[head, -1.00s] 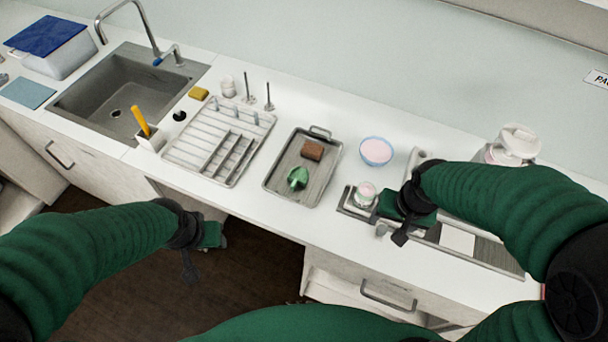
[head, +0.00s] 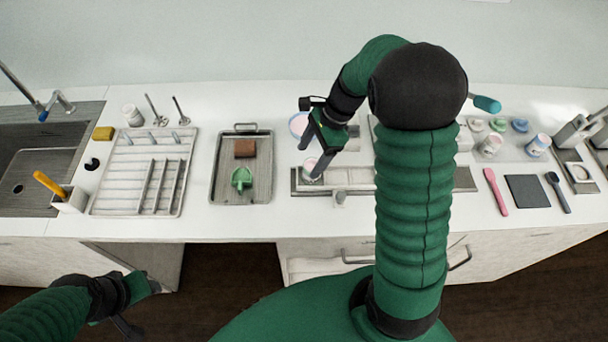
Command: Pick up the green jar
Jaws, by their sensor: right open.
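My left gripper (head: 143,288) is low at the left, in front of the counter and far from the jar. I cannot tell its opening.
A grey tray (head: 228,195) with a brown block (head: 245,148) and a green scoop (head: 241,178) lies left of the jar. A pink-filled bowl (head: 298,122) is behind it. A dish rack (head: 110,190) stands further left. More jars (head: 490,146) and lids stand at the right.

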